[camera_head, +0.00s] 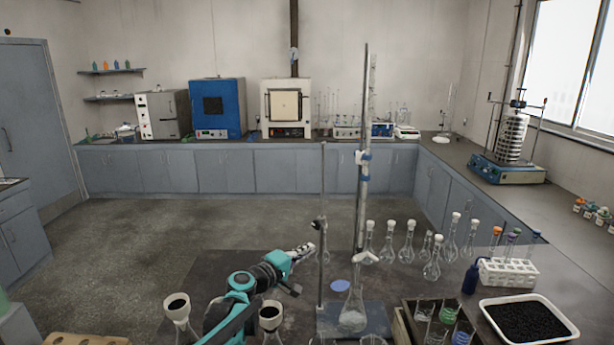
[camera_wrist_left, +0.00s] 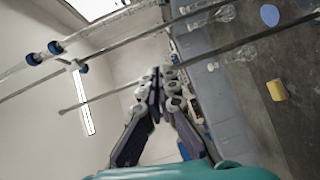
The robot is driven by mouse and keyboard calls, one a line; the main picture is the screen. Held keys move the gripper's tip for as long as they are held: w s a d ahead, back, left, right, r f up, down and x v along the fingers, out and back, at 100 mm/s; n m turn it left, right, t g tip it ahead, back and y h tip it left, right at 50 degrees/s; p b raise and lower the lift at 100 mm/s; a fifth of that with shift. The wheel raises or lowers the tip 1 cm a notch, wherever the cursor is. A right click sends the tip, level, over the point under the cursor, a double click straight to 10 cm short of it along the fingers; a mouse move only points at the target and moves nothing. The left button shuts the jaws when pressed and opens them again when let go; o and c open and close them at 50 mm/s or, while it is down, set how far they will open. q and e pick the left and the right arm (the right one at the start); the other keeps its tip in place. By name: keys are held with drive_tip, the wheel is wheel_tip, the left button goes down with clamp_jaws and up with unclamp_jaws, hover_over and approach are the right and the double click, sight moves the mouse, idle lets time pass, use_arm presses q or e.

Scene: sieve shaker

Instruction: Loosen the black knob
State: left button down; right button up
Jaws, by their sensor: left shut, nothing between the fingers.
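The sieve shaker (camera_head: 507,168) stands on the right counter, far from my arm, with a stack of sieves (camera_head: 513,137) on its blue base. A small dark part (camera_head: 517,103), possibly the black knob, sits at the top of the stack between two upright rods. It is too small to make out well. My left gripper (camera_head: 308,249) is over the near table, beside a thin stand rod (camera_head: 323,200). In the left wrist view its fingertips (camera_wrist_left: 159,74) are together, with nothing held. Contact with the rod cannot be told. My right gripper is not in view.
A tall burette stand (camera_head: 363,190) and a flask (camera_head: 353,312) are just right of my left gripper. Several flasks (camera_head: 389,243), a tube rack (camera_head: 507,273) and a white tray (camera_head: 568,316) fill the table's right side. Open floor (camera_head: 150,215) lies beyond.

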sight(317, 225)
use_arm(q)
drive_tip(key=w+d+n+t+p, duration=0.1)
drive_tip(key=w+d, duration=0.3)
drive_tip(key=w, duration=0.5)
drive_tip(key=shift+w+f+n, duration=0.15)
drive_tip(key=shift+f+n, duration=0.2)
drive_tip(key=shift+n, duration=0.05)
